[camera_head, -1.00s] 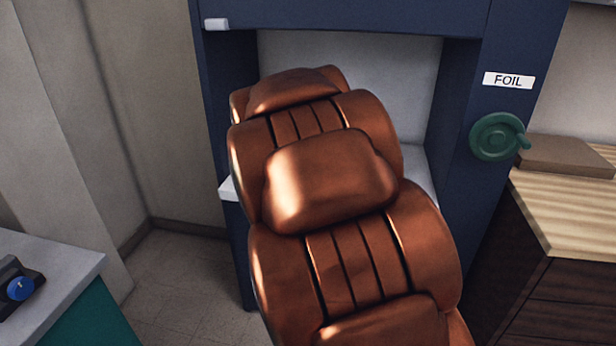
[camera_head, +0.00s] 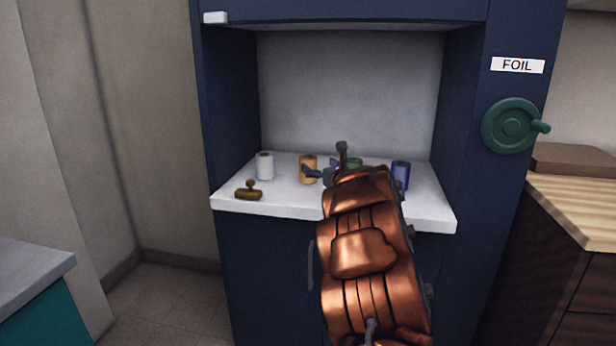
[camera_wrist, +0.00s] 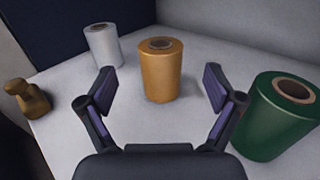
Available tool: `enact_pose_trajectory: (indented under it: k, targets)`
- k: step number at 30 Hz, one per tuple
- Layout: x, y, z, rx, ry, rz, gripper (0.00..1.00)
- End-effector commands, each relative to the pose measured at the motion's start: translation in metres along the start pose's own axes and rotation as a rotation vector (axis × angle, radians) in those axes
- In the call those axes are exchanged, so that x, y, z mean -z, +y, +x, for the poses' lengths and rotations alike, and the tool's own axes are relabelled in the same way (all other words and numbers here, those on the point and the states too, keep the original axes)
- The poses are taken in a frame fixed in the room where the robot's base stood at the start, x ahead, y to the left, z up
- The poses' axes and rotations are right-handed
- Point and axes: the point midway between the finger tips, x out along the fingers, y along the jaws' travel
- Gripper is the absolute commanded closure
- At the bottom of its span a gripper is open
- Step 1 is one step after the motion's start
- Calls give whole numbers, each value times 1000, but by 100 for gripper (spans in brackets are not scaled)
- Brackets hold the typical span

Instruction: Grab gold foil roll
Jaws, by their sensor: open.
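The gold foil roll (camera_wrist: 161,72) stands upright on the white shelf of the blue foil cabinet, in the middle of the wrist view. In the head view the gold roll (camera_head: 307,168) is left of my arm, with a gripper finger in front of part of it. My gripper (camera_wrist: 162,97) is open and empty, its two fingers apart, one to each side of the roll in the wrist picture. The roll looks just beyond the fingertips, and I see no contact. In the head view my gripper (camera_head: 326,163) is partly hidden by my arm.
A white roll (camera_wrist: 103,44) stands left of the gold one and a green roll (camera_wrist: 280,118) close on its right. A blue roll (camera_head: 401,174) is farther right. Cabinet walls bound both sides.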

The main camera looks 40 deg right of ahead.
Motion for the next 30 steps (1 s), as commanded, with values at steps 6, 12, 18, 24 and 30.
enact_pose_trajectory:
  k: [6,12,18,24,30]
  targets:
    - [0,0,18,1,0,3,9]
    - [-1,0,26,2,0,3,9]
    - [-2,1,42,2,1,2,9]
    - [-2,0,64,1,2,4,9]
    - [-4,0,74,4,0,3,9]
